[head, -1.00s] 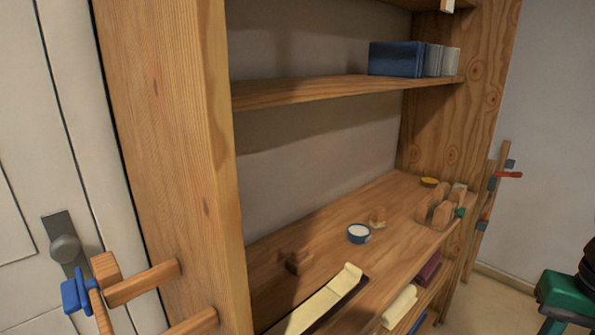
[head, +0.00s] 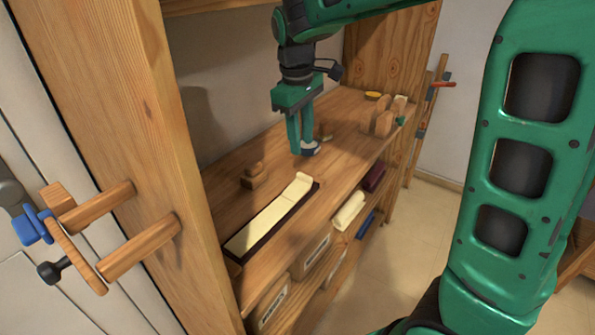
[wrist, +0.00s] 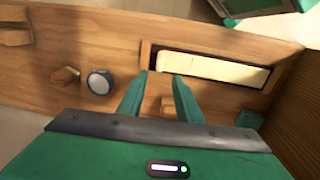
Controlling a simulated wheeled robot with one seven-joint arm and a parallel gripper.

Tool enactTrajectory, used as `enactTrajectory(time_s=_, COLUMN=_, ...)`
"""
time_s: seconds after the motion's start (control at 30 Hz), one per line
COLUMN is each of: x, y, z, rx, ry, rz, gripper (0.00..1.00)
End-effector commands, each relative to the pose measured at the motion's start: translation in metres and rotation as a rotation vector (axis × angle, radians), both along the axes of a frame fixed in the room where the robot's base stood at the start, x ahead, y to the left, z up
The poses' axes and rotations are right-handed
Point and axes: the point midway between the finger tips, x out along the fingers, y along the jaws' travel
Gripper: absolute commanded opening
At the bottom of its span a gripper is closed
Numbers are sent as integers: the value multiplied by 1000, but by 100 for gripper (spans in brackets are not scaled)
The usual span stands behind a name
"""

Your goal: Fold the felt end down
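The cream felt strip (head: 262,222) lies on a dark base (head: 238,257) along the front of the wooden shelf. Its far end (head: 299,182) stands up from the rest. The strip also shows in the wrist view (wrist: 215,68), right of and beyond my fingertips. My green gripper (head: 301,152) hangs above the shelf, past the raised end and apart from the felt, pointing down. In the wrist view my gripper (wrist: 159,75) has its two fingers apart with nothing held between them.
A round blue-rimmed tin (wrist: 100,82) stands close by, partly hidden behind my fingers in the head view. A small wooden block (head: 254,176) sits left of the felt. Several wooden pieces (head: 382,120) stand at the shelf's far end. A wooden upright (head: 165,150) bounds the near side.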

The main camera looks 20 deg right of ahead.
Motion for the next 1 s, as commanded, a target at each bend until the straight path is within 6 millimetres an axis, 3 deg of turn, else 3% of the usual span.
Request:
enactTrajectory(time_s=0.17, x=1, y=-2, z=-16, rx=-1, ry=2, rz=1, gripper=32)
enactTrajectory(time_s=0.6, x=5, y=-11, z=-88, rx=0, ry=2, rz=-3, gripper=32)
enactTrajectory(time_s=1.0, x=7, y=-13, z=-106, rx=0, ry=0, rz=-5, gripper=32)
